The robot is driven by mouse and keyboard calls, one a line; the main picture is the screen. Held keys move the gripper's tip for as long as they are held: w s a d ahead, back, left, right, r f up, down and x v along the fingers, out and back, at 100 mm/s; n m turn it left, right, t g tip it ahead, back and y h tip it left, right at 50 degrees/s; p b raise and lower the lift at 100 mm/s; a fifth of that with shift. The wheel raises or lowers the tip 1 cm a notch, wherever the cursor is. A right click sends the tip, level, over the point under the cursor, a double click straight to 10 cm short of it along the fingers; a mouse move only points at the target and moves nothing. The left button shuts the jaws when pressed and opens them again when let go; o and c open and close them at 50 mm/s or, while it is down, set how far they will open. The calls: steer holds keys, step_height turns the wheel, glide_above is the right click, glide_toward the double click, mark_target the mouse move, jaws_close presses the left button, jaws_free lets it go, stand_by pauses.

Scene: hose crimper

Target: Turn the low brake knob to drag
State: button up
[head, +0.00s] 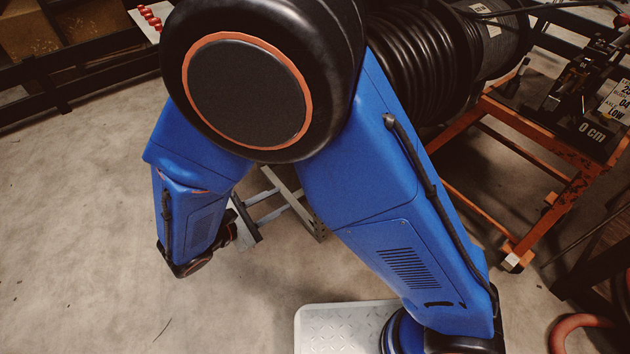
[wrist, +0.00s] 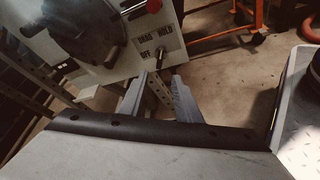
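In the wrist view, a pale panel (wrist: 113,68) carries the printed words DRAG, HOLD and OFF. A small dark knob (wrist: 161,55) with a short stem sits below and beside these words. Its exact pointing is too small to tell. My gripper (wrist: 160,76) has its two grey fingers apart, with the tips just short of the knob, which shows between and above them. No contact is visible. In the head view my arm hides most of this area, and the knob is not visible.
In the head view, an orange-framed cart (head: 478,190) and a black hose coil (head: 425,60) stand at the right. Concrete floor (head: 80,220) is clear at the left.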

steer(key=x, duration=1.5)
steer(key=shift+w+d, duration=0.2)
steer(key=shift+d, duration=0.05)
steer(key=shift+f, duration=0.1)
steer(key=c, duration=0.7)
